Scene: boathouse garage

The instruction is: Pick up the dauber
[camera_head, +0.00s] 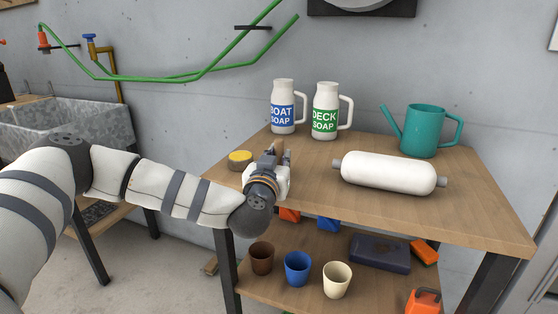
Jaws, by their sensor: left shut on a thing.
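My left gripper (277,153) is over the near left part of the wooden table top, its fingers pointing toward the back wall. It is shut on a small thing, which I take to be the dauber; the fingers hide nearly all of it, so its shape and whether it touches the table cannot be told. My right gripper is not in view.
A yellow-topped round tin (240,158) sits just left of the gripper. Behind stand a boat soap jug (283,112) and a deck soap jug (325,120). A white cylinder (388,173) lies to the right, with a teal watering can (421,132) behind it. Cups (298,270) stand on the lower shelf.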

